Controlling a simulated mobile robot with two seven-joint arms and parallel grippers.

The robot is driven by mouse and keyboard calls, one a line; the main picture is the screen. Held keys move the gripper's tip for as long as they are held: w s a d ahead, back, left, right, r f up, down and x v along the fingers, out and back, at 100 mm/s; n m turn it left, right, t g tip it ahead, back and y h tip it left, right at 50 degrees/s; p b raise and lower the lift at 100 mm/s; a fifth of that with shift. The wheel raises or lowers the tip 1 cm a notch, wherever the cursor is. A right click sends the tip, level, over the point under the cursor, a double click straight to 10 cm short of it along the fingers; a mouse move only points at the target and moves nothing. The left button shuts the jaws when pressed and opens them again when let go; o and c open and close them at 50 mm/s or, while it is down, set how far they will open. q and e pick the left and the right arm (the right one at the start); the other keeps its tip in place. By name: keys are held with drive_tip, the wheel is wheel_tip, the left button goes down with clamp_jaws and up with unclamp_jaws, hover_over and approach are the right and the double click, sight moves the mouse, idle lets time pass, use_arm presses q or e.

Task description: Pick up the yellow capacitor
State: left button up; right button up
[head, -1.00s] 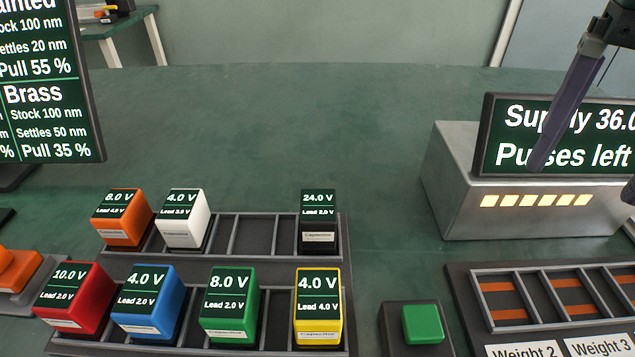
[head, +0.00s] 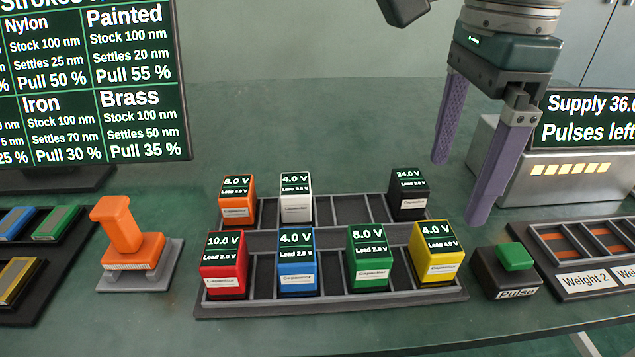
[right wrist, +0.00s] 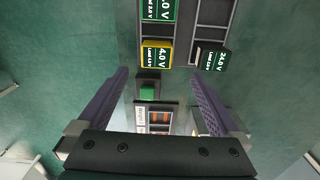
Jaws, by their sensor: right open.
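The yellow capacitor (head: 436,254), labelled 4.0 V and Lead 4.0 V, stands upright at the right end of the front row of the rack (head: 340,303). It also shows in the right wrist view (right wrist: 157,54), ahead of the fingers. My right gripper (head: 458,190) is open and empty, with its two purple fingers pointing down. It hangs above the table, up and to the right of the yellow capacitor and apart from it. In the right wrist view its fingers (right wrist: 158,98) are spread wide. My left gripper is not in view.
Red (head: 224,265), blue (head: 297,262) and green (head: 369,258) capacitors share the front row. Orange (head: 238,200), white (head: 296,197) and black (head: 408,195) ones stand behind. A green Pulse button (head: 515,256) sits right of the rack. A supply box (head: 560,175) stands behind it.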

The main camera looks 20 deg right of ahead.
sight(439, 236)
drive_tip(key=shift+n, duration=0.3)
wheel_tip(439, 236, down, 4)
drive_tip(key=shift+d+f, duration=0.15)
drive_tip(key=f, duration=0.3)
drive_tip(key=f+b, duration=0.1)
drive_tip(key=f, duration=0.1)
drive_tip(key=shift+s+a+f, duration=0.2)
drive_tip(key=shift+s+f, duration=0.1)
drive_tip(key=c, duration=1.6)
